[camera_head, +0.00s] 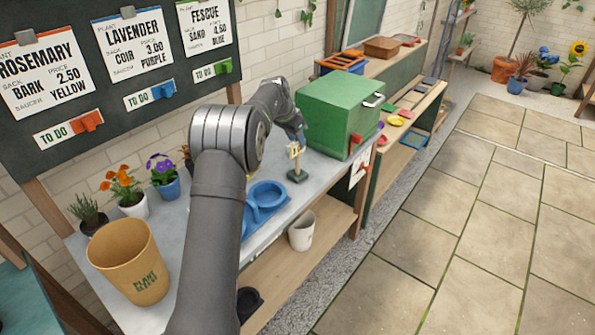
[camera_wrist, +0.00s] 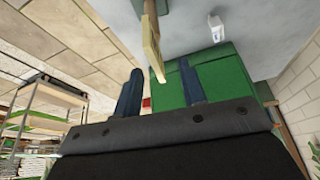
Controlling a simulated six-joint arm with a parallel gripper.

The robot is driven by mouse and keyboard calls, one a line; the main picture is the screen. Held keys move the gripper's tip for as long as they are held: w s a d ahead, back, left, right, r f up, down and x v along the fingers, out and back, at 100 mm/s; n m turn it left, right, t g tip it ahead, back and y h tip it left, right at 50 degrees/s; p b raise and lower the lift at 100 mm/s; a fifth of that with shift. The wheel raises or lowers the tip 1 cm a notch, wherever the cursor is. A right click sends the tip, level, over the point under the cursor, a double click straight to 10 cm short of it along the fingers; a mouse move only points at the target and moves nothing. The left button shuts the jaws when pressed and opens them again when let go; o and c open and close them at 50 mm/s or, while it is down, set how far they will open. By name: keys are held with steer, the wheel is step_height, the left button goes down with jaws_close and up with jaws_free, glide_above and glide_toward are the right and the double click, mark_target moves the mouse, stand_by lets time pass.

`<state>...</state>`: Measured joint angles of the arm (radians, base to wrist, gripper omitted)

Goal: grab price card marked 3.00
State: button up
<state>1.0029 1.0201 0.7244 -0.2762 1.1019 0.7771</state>
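A small pale card (camera_head: 294,151) stands upright on a short stick with a dark green base (camera_head: 297,176), on the grey bench top beside the green box. Its figures are too small to read. In the wrist view a tan card (camera_wrist: 153,48) shows nearly edge-on, its end reaching toward the space between my two dark blue fingers. My gripper (camera_wrist: 160,68) is open, with a gap on each side of the card's end. In the head view my gripper (camera_head: 299,136) is just above and beside the card, partly hidden by my arm.
A green box (camera_head: 340,112) with a red latch stands close behind my gripper. A blue tray (camera_head: 266,196) lies nearer, with potted flowers (camera_head: 122,186) and a tan bucket (camera_head: 130,262) at left. A small white object (camera_wrist: 216,28) shows in the wrist view.

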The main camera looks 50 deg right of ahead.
mark_target(299, 151)
steer(key=x, duration=0.5)
steer(key=shift+s+a+f, duration=0.1)
steer(key=shift+a+f, duration=0.05)
steer(key=shift+a, duration=0.2)
jaws_close()
steer(key=shift+a+f, duration=0.1)
stand_by(0.9)
